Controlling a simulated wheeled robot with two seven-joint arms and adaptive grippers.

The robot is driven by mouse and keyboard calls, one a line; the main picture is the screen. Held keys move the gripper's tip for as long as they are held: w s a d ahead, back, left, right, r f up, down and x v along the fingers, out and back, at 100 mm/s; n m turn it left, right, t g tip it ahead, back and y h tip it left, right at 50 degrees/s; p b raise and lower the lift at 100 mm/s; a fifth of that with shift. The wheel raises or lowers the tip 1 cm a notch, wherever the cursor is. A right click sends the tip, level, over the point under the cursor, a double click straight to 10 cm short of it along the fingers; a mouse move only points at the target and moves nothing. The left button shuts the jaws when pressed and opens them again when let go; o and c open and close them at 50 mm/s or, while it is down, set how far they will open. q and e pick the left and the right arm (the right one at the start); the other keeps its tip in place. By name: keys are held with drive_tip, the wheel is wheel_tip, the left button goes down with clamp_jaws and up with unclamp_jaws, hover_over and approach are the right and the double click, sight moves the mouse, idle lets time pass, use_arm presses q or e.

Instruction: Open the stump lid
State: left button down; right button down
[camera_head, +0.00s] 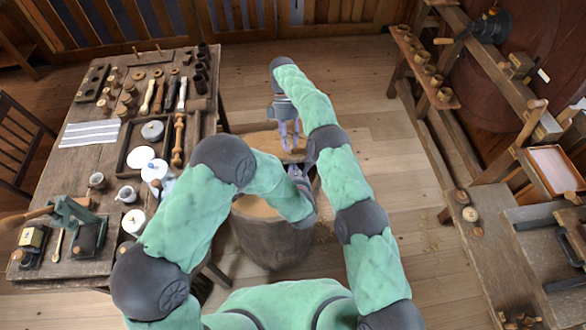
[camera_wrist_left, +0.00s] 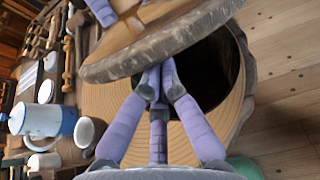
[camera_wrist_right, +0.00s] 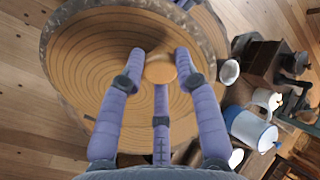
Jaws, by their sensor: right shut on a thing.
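The stump (camera_head: 268,238) stands on the floor in front of me, partly hidden behind my left arm in the head view. Its round wooden lid (camera_head: 262,142) is lifted and tilted at the far side; in the left wrist view the lid (camera_wrist_left: 165,48) leaves a dark hollow (camera_wrist_left: 208,78) showing in the stump top (camera_wrist_left: 105,100). My right gripper (camera_wrist_right: 160,60) is shut on the lid's knob (camera_wrist_right: 160,70). My left gripper (camera_wrist_left: 158,78) has its fingertips together at the lid's near edge, beside the hollow; I cannot tell whether they touch the lid.
A workbench (camera_head: 100,180) on the left holds tools, several spools, a white and blue pot (camera_head: 155,172) and cups. A wooden machine frame (camera_head: 495,75) stands on the right. The floor (camera_head: 400,180) right of the stump is mostly clear.

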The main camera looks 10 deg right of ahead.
use_arm(q)
drive_tip(key=shift+w+r, duration=0.25)
drive_tip(key=shift+r, duration=0.05)
use_arm(e)
drive_tip(key=shift+f, duration=0.1)
drive_tip(key=c, duration=0.9)
unclamp_jaws()
